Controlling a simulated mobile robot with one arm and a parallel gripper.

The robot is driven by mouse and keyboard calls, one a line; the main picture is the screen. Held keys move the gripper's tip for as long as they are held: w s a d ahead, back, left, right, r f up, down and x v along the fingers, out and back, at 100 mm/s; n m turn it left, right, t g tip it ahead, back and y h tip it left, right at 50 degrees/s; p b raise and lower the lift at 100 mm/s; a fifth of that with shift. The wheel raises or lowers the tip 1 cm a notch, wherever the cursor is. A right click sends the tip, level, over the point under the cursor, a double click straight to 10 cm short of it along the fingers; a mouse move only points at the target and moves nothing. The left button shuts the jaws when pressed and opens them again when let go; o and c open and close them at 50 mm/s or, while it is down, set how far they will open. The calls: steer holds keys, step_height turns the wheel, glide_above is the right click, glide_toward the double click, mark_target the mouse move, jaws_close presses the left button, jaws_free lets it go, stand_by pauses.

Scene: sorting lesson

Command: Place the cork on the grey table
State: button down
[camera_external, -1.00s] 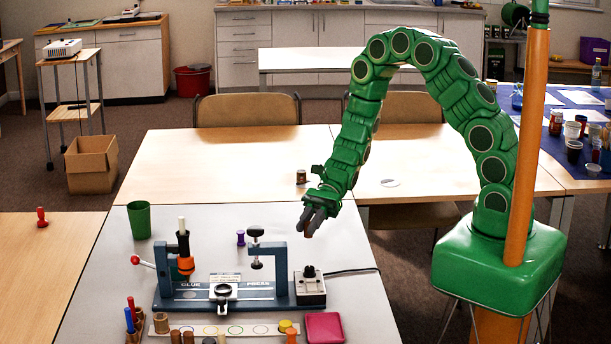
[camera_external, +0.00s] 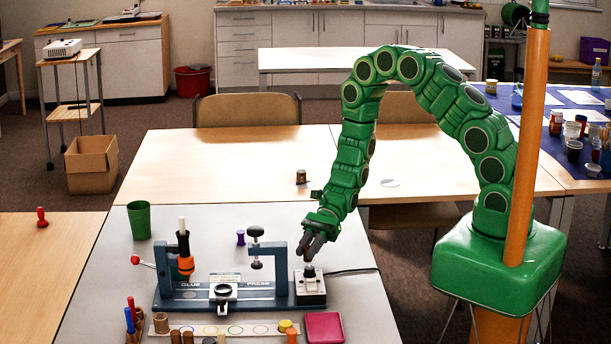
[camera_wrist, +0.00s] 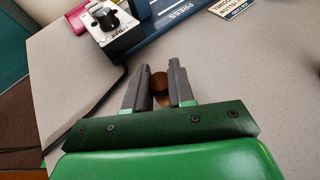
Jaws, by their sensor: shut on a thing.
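My gripper (camera_external: 311,252) is at the end of the green arm, low over the right end of the glue press on the grey table (camera_external: 362,308). In the wrist view my gripper (camera_wrist: 160,90) is shut on a small brown, rounded piece (camera_wrist: 160,80) that looks like the cork. The fingers hide its sides, and in the outside view it is not clearly visible. The bare grey top (camera_wrist: 235,75) lies beyond and to the right of the fingers in the wrist view.
The glue press (camera_external: 172,299) and its switch box with a black knob (camera_external: 311,287) stand close below my gripper. A pink dish (camera_external: 324,328), a green cup (camera_external: 139,220) and a purple spool (camera_external: 240,238) are on the grey table. Its right front part is clear.

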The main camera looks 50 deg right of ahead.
steer(key=shift+f, duration=0.4)
steer(key=c, duration=1)
jaws_free()
steer(key=shift+o, duration=0.2)
steer(key=shift+d+r, duration=0.1)
steer(key=shift+d, duration=0.05)
steer(key=v, duration=1.1)
steer(key=shift+w+d+r, duration=0.1)
steer(key=shift+d+r, duration=0.1)
steer(key=shift+d, duration=0.1)
